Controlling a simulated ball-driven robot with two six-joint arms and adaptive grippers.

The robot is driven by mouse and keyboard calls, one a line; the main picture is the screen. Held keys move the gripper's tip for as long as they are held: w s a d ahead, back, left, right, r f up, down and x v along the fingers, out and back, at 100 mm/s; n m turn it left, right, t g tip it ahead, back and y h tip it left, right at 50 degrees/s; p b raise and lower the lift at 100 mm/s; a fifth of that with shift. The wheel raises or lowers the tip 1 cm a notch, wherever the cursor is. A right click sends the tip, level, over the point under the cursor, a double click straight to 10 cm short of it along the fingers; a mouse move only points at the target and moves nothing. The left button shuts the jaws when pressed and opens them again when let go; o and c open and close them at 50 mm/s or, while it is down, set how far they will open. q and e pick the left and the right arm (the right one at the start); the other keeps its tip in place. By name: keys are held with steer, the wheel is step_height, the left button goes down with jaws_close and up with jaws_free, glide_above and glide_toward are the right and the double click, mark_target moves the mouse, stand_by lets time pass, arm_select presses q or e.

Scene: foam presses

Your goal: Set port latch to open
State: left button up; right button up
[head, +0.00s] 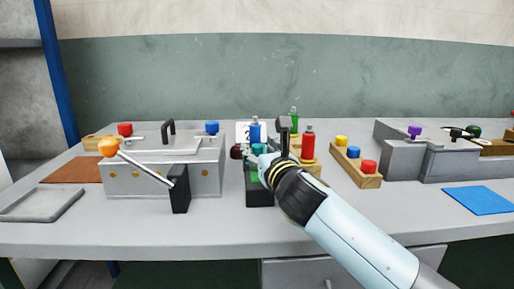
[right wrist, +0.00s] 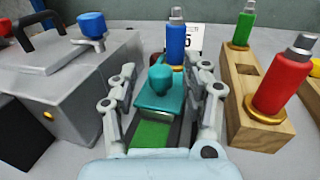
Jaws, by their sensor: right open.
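A teal knob on a teal slider block (right wrist: 160,95) sits on a dark base with a green patch (right wrist: 150,134) on its near side; it looks like the port latch. In the head view the teal knob (head: 258,149) and dark base (head: 259,193) show partly behind my right gripper (head: 272,160). In the right wrist view my right gripper (right wrist: 166,88) is open, with one finger on each side of the teal block. I cannot tell whether the fingers touch it. The far end of the base is hidden behind the knob. My left gripper is not in view.
A grey press box (head: 163,180) with an orange-knobbed lever (head: 145,168) stands left. Blue (right wrist: 176,42), red (right wrist: 284,82) and green (right wrist: 243,25) bottles stand close by. A wooden block with coloured buttons (head: 370,181) is right. The front table edge is mostly clear.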

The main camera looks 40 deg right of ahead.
steer(key=shift+x, duration=0.95)
steer(key=shift+c, duration=1.5)
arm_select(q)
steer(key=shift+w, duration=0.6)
arm_select(e)
jaws_close()
